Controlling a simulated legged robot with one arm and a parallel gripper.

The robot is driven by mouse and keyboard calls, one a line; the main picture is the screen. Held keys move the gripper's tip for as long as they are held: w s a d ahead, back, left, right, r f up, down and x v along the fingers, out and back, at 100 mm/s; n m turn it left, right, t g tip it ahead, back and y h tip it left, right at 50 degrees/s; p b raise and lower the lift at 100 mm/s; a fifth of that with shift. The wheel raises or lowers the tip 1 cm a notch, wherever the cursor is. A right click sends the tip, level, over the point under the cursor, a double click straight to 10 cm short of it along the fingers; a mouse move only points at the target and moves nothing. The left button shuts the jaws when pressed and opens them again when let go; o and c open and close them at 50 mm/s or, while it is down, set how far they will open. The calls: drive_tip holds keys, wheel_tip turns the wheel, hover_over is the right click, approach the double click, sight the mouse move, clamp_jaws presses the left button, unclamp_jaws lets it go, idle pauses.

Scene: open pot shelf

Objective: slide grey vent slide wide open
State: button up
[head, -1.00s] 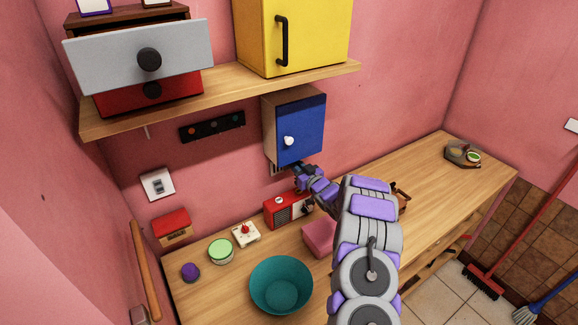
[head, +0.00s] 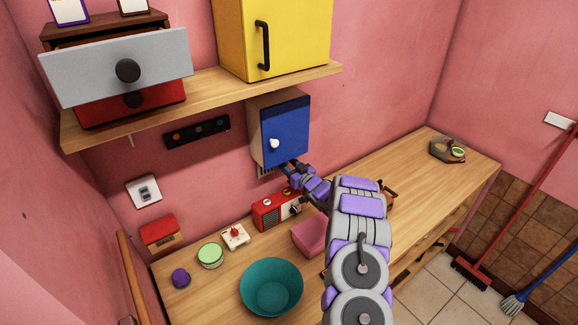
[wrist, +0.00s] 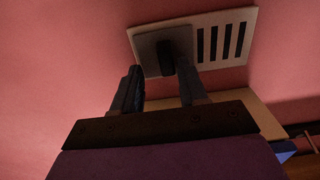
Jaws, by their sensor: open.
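The vent (wrist: 228,42) is a pale plate on the pink wall with several dark upright slots showing on its right part. The grey slide (wrist: 148,46) covers its left part and carries a dark knob (wrist: 166,58). In the head view, a bit of the vent (head: 264,170) shows below the blue wall cabinet; the slide is hidden there. My gripper (wrist: 159,72) is open, with one finger on each side of the knob in the picture. I cannot tell whether either finger touches it. In the head view, my gripper (head: 287,166) is just below the cabinet.
The blue-doored cabinet (head: 284,136) hangs just above my gripper. A red radio (head: 272,212) stands on the counter below, with a pink box (head: 309,236) and teal bowl (head: 271,288) nearby. The counter's right stretch (head: 395,175) is mostly clear.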

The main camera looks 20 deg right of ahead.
drive_tip(key=shift+a, duration=0.15)
drive_tip(key=s+d, duration=0.2)
drive_tip(key=s, duration=0.6)
drive_tip(key=s+d+p, duration=0.1)
drive_tip(key=s, duration=0.8)
drive_tip(key=shift+d, duration=0.35)
drive_tip(key=s+a+r+m+g+h+b, duration=0.1)
drive_tip(key=s+a+r+g+h, duration=0.5)
drive_tip(key=r+g, duration=0.25)
drive_tip(key=s+a+r+g+y, duration=0.1)
drive_tip(key=s+a+g, duration=0.2)
drive_tip(key=s+a, duration=0.4)
drive_tip(key=s+a+r+g+b, duration=0.1)
drive_tip(key=s+a+g, duration=0.3)
drive_tip(key=s, duration=1.5)
drive_tip(key=s+a+r+m+g+y+b, duration=0.1)
drive_tip(key=s+a+r+g, duration=0.2)
drive_tip(key=s+a, duration=0.7)
drive_tip(key=s+g, duration=0.1)
drive_tip(key=s, duration=0.2)
drive_tip(key=shift+s+y, duration=0.3)
